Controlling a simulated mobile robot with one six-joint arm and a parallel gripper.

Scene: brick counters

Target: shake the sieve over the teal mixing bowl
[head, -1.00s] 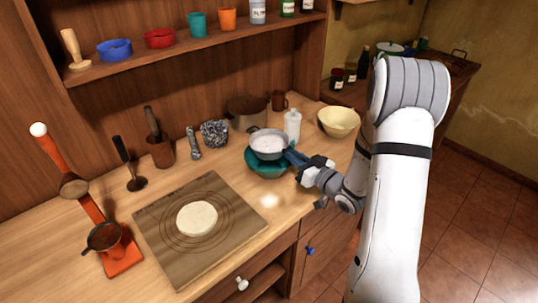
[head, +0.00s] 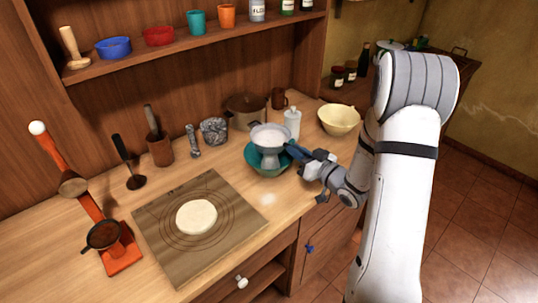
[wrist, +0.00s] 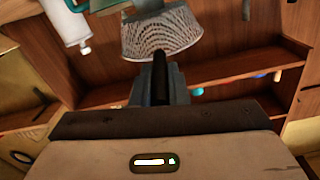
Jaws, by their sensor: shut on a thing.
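The sieve (head: 270,137) is a grey round strainer with pale powder inside. It is held above the teal mixing bowl (head: 266,171) on the counter, its rim roughly level. A pale grey patch shows between sieve and bowl; I cannot tell whether it is falling powder. My gripper (head: 297,151) comes in from the right and is shut on the sieve's handle, just right of the bowl. In the wrist view, the sieve's mesh (wrist: 160,34) shows beyond the dark handle. The bowl's inside is mostly hidden by the sieve.
A white bottle (head: 292,124), a brown pot (head: 245,110) and a cream bowl (head: 339,120) stand close behind and right of the bowl. A board (head: 165,235) with flat dough (head: 197,217) lies front left. A pale powdery spot (head: 267,198) marks the counter in front.

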